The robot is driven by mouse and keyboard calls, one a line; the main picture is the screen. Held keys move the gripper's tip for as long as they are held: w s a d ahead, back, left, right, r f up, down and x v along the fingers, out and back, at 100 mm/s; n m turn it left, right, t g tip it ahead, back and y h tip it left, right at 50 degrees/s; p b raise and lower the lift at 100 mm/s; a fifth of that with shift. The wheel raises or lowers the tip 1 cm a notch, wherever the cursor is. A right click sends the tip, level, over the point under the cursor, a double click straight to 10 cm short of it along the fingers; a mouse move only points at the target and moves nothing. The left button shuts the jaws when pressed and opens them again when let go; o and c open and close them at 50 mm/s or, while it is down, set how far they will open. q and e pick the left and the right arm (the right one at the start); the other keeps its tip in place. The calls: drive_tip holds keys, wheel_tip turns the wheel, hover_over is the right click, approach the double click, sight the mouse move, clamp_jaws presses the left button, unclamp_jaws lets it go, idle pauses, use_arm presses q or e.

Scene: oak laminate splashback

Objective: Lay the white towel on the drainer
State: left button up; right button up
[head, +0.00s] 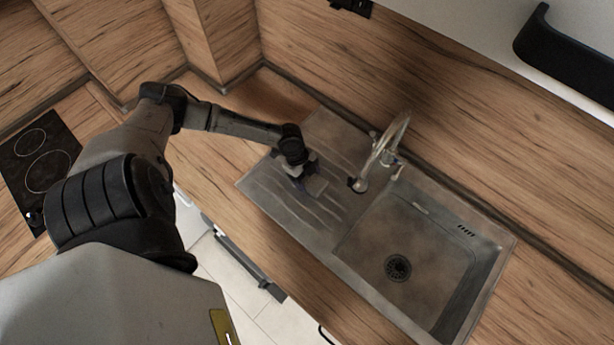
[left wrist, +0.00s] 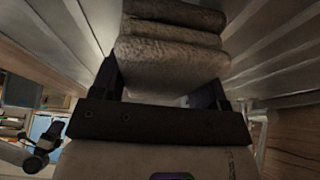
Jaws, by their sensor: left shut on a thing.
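The drainer (head: 262,187) is the ribbed metal area left of the sink bowl. My left gripper (head: 306,182) is over it, pointing down, and is shut on the folded towel. The towel (head: 317,186) shows as a small pale patch at the fingertips, mostly hidden by the gripper. In the left wrist view the towel (left wrist: 170,62) fills the space between the fingers (left wrist: 168,92) as several thick, greyish, shaded folds. I cannot tell whether the towel touches the drainer. My right gripper is not in view.
The tap (head: 384,150) stands close to the right of my left gripper. The sink bowl (head: 420,240) to its right is empty. A black hob (head: 40,165) is at the far left. The wooden splashback (head: 440,110) rises behind, and the wooden worktop (head: 225,160) left of the drainer is clear.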

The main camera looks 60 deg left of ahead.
use_arm(q)
drive_tip(key=o, duration=0.8)
